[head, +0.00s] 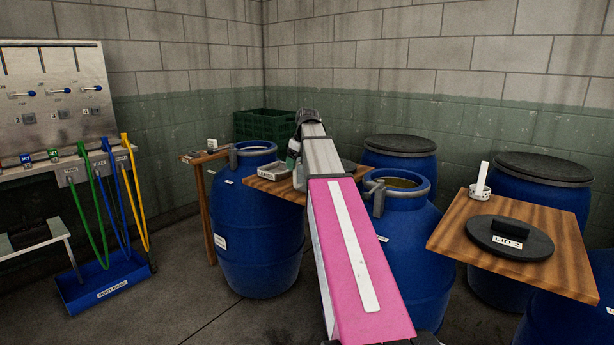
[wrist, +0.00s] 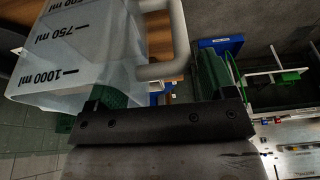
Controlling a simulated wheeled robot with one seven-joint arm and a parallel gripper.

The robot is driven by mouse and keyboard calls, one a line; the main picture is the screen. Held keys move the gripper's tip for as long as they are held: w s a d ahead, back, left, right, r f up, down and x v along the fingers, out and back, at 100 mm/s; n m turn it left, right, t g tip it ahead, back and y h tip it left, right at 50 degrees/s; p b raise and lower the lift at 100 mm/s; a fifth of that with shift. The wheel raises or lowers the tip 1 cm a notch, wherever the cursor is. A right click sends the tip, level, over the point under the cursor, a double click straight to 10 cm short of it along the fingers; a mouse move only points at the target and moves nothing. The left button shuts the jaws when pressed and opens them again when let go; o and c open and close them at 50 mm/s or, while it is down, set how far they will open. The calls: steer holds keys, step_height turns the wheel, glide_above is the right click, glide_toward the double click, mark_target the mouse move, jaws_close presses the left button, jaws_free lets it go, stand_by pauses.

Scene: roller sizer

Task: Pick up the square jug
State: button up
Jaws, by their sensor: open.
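The square jug (wrist: 75,60) is translucent and pale, with black volume marks up to 1000 ml. It fills the upper left of the wrist view, and its looped handle (wrist: 182,35) points toward the middle. My gripper (wrist: 157,78) is open, with its dark bar across the view and one green-padded finger on each side of the handle's lower part. I cannot tell whether the fingers touch the jug. In the head view my pink and grey arm reaches away to the back, and the arm largely hides the gripper and jug.
A wooden board (head: 275,187) lies under the arm's far end, between blue barrels (head: 258,240). A green crate (head: 262,124) stands behind. At right, another board (head: 560,270) bears a dark round lid (head: 508,238) and a white holder (head: 481,183). A blue boot-rinse tray (head: 100,282) stands at left.

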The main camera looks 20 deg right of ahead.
steer(key=shift+f, duration=0.25)
jaws_close()
steer(key=shift+r, duration=0.15)
